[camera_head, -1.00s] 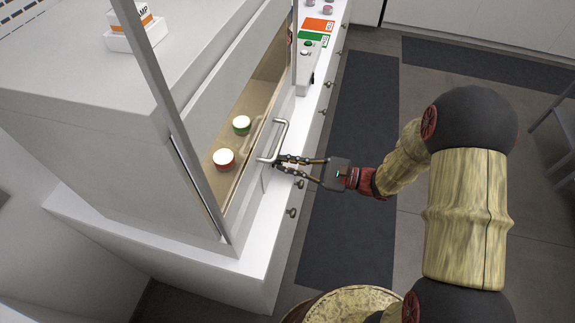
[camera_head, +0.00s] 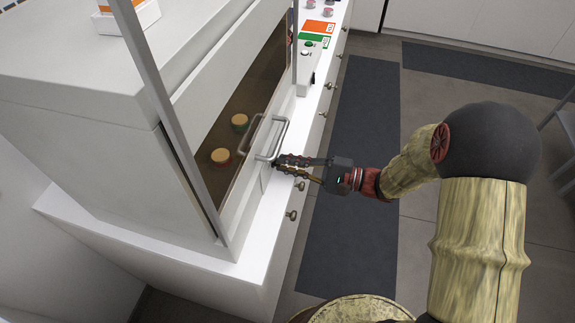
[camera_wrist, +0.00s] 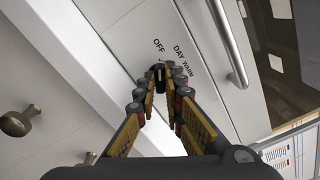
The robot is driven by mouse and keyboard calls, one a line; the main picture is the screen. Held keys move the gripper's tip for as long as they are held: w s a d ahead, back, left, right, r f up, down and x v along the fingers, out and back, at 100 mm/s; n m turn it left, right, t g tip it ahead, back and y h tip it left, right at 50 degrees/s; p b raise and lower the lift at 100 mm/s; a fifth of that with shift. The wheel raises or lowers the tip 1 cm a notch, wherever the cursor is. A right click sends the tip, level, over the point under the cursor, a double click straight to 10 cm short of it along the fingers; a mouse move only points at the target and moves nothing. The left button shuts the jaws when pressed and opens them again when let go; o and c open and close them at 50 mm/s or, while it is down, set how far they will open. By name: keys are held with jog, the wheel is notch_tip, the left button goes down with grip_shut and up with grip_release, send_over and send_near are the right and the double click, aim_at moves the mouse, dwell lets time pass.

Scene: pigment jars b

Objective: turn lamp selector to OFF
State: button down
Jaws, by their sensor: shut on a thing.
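The lamp selector (camera_wrist: 159,77) is a small black knob with a pale pointer line on the front panel of the white cabinet (camera_head: 90,125). The printed words OFF, DAY and WARM arc around it in the wrist view, and the line points up toward OFF. My gripper (camera_wrist: 160,84) is shut on the knob, a fingertip on each side. In the head view my gripper (camera_head: 277,163) reaches the panel just below the handle, and its fingertips hide the knob there.
A metal bar handle (camera_head: 281,135) sits close beside my fingertips. Two lidded jars (camera_head: 220,157) (camera_head: 239,122) stand behind the cabinet's glass. Drawer knobs (camera_head: 291,215) line the counter front below. Orange and green cards (camera_head: 318,27) lie on the counter farther back.

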jog(key=shift+f, duration=0.1)
jog(key=c, duration=2)
grip_release()
jog(key=shift+o, duration=0.5)
jog(key=v, duration=1.2)
